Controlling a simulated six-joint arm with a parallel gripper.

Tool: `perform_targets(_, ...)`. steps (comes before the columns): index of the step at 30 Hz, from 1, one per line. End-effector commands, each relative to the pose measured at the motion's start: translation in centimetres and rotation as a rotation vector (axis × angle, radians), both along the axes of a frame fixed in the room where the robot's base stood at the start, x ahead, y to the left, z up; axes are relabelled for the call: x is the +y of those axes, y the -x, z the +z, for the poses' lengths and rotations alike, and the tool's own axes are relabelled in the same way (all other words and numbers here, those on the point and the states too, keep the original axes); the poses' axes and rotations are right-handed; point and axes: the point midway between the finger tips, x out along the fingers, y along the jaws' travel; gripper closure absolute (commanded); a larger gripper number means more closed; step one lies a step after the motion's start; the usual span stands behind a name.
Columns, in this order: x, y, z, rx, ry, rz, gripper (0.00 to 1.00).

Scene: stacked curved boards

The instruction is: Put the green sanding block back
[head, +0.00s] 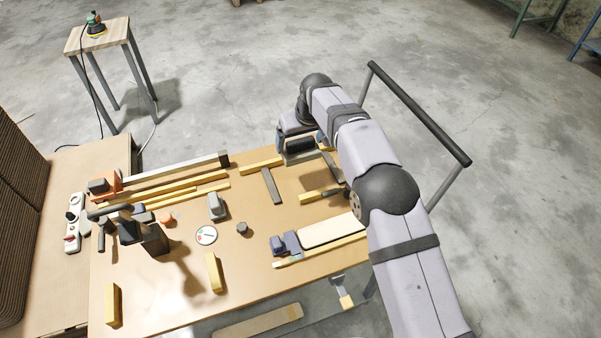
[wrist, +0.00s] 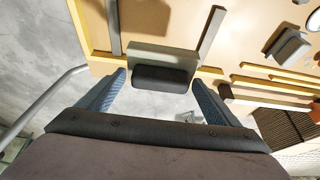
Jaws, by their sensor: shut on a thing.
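The green sanding block is a grey-green slab (wrist: 165,56) with a dark rounded grip (wrist: 160,78) in the wrist view. My gripper (wrist: 159,79) has its blue fingers on either side of the dark grip and is shut on it. In the head view the block (head: 300,157) shows under my gripper (head: 301,141) at the table's far edge, partly hidden by my wrist. It appears between two grey bars (wrist: 113,28) (wrist: 212,30). I cannot tell whether its underside touches the table.
Yellow strips (head: 262,163) lie along the table (head: 255,245). A grey-handled block (head: 216,207), a round dial (head: 206,235) and a dark clamp-like tool (head: 150,238) stand on the left. A purple-ended piece (head: 287,243) lies at right front. A dark rail (head: 420,115) runs right of my arm.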

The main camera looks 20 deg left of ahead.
Motion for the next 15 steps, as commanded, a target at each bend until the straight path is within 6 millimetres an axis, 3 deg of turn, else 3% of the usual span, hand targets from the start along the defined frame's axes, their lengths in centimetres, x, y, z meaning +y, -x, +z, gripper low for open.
perform_targets(9, -0.1, 0.1, -4.6, 0.003, 0.001, 0.000, 0.37)
perform_targets(15, 0.0, 0.0, -5.8, -0.001, 0.000, 0.001, 0.37)
